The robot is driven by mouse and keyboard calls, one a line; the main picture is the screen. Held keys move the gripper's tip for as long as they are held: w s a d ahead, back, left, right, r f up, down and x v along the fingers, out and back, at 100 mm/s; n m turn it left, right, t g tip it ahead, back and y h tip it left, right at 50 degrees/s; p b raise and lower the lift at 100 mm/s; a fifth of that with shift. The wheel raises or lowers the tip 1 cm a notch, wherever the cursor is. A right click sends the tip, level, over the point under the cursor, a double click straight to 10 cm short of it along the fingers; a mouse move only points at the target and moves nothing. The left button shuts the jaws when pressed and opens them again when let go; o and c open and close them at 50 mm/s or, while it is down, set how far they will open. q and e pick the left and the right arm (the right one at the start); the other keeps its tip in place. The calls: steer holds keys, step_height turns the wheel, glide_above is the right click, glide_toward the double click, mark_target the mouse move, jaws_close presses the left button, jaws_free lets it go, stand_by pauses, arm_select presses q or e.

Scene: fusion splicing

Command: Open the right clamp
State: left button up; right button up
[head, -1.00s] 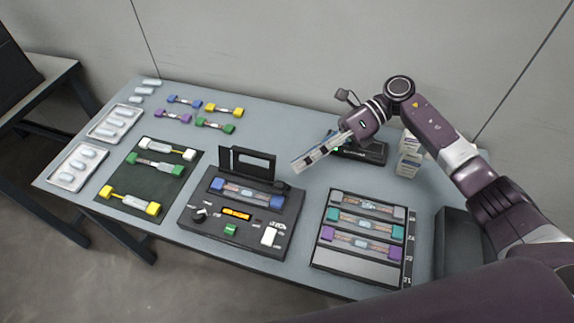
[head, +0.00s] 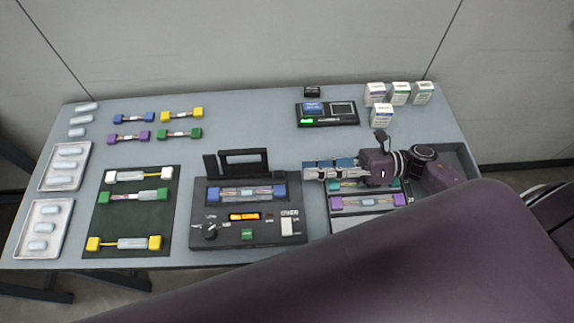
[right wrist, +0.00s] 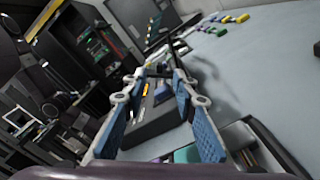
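The splicer (head: 215,236) stands mid-table with its black lid (head: 240,158) raised. A blue-ended fibre piece (head: 237,194) lies across it. Its right blue end block (head: 279,191) sits at the right clamp position; I cannot tell the clamp's parts apart at this size. My right gripper (head: 306,172) is right of the splicer, over the rack's back left corner, pointing left and apart from the block. In the right wrist view its blue-padded fingers (right wrist: 155,112) are spread with nothing between them, and the splicer lies beyond. My left gripper is out of view.
The rack (head: 372,222) with teal and purple pieces is partly hidden by my right arm. A dark mat (head: 100,215) with fibre pieces and white trays (head: 30,243) lie left. A black device (head: 328,122) and small boxes (head: 400,92) stand at the back right.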

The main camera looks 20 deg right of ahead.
mark_target(279, 174)
steer(key=p+x, duration=0.1)
steer(key=x, duration=0.4)
steer(key=shift+a+r+p, duration=0.15)
steer(key=shift+a+p, duration=0.05)
steer(key=shift+p, duration=0.15)
steer(key=shift+w+a, duration=0.15)
steer(key=shift+a, duration=0.2)
steer(key=shift+c, duration=0.4)
jaws_close()
